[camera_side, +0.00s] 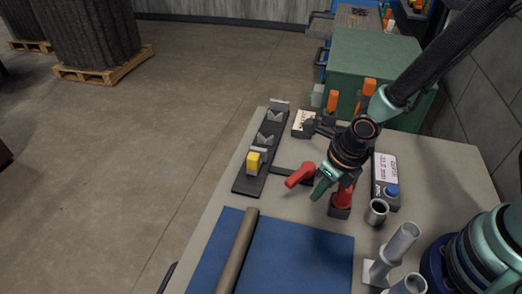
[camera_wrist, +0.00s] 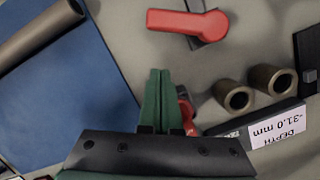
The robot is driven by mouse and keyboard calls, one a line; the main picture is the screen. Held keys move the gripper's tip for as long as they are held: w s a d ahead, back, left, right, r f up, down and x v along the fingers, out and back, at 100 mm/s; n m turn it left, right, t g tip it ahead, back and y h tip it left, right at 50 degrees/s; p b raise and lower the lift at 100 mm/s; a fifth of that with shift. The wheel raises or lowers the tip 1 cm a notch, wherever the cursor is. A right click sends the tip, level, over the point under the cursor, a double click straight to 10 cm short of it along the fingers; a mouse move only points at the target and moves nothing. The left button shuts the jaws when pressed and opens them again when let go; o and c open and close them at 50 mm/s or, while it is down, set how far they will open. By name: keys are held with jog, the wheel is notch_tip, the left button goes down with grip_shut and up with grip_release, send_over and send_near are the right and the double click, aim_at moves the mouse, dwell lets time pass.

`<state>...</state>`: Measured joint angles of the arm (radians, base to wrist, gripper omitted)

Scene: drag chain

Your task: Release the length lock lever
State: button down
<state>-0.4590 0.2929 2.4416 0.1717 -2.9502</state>
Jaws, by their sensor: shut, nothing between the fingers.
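A red lever (camera_side: 300,175) shows in the side view just left of my gripper (camera_side: 319,195), at the end of a short black bar. A second red part (camera_side: 342,197) on a black foot stands just to the right of my gripper. In the wrist view a red lever (camera_wrist: 180,20) lies above and apart from my fingertips, by a dark plate. Another red part (camera_wrist: 187,106) is partly hidden behind my fingers. I cannot tell which red part is which between views. My gripper (camera_wrist: 160,75) has its green fingers together, with nothing between them.
A blue mat (camera_side: 310,250) with a grey-brown tube (camera_side: 238,252) lies at the front. A black rail (camera_side: 254,182) with a yellow block (camera_side: 254,162) is left. A depth display (camera_side: 386,170) and metal cup (camera_side: 377,210) stand right. Two brown bushings (camera_wrist: 232,95) show in the wrist view.

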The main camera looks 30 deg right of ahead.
aim_at(291, 179)
jog(key=shift+w+a+r, duration=0.1)
jog(key=shift+w+a, duration=0.15)
jog(key=shift+w, duration=0.65)
jog(key=shift+w+a, duration=0.2)
jog(key=shift+w, duration=0.7)
jog(key=shift+w+a+m, duration=0.3)
jog(key=shift+a+m, duration=0.05)
jog(key=shift+m, duration=0.45)
jog(key=shift+w+a, duration=0.1)
jog(key=shift+w, duration=0.05)
jog(key=shift+w+a, duration=0.4)
jog(key=shift+w, duration=0.45)
jog(key=shift+w+a, duration=0.1)
jog(key=shift+w, duration=1.5)
jog(key=shift+w, duration=0.15)
